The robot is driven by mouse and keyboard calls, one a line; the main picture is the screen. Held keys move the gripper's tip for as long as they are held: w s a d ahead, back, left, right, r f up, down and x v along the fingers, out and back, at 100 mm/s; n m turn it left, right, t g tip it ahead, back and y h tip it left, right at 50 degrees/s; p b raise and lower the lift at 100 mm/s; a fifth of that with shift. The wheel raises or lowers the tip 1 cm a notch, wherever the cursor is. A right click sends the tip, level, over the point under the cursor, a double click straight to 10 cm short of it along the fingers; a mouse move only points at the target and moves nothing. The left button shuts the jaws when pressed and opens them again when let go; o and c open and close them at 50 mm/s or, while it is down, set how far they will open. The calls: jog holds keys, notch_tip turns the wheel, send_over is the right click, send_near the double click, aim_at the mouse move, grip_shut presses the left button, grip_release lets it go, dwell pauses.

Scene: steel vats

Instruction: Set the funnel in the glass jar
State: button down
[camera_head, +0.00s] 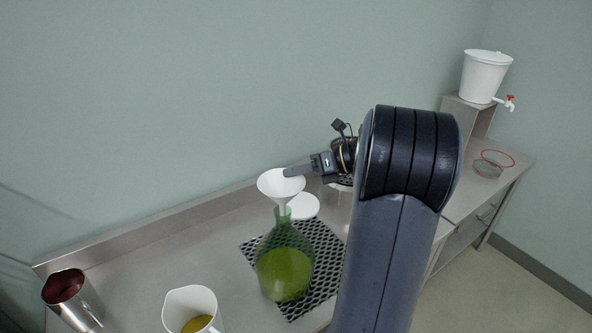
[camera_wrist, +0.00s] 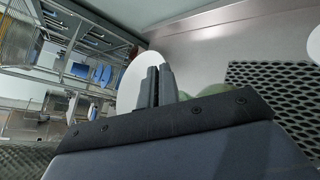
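The white funnel (camera_head: 281,186) is upright over the green-tinted glass jar (camera_head: 285,262), with its spout at the jar's neck; the spout tip seems to be inside the mouth. The jar holds yellow-green liquid and stands on a black perforated mat. My gripper (camera_head: 291,172) is at the funnel's rim, on its right. In the wrist view its two fingers (camera_wrist: 158,86) are close together, with the white funnel (camera_wrist: 136,76) between and behind them. The green jar (camera_wrist: 205,97) shows partly there, mostly hidden by my gripper.
A white round item (camera_head: 305,206) lies behind the jar. A white jug (camera_head: 190,309) with yellow liquid and a steel cup (camera_head: 70,294) stand at the front left. A white bucket with red tap (camera_head: 485,76) is far right. The steel table's left part (camera_head: 150,262) is clear.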

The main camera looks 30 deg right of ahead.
jog(key=shift+f+b, duration=0.4)
jog(key=shift+f, duration=0.85)
jog(key=c, duration=1.6)
grip_release()
jog(key=shift+d, duration=0.1)
jog(key=b+v, duration=0.1)
jog(key=v, duration=0.9)
jog(key=shift+s+d+b, duration=0.2)
jog(key=shift+d+b, duration=0.05)
jog(key=shift+b, duration=0.15)
jog(key=shift+r, duration=0.15)
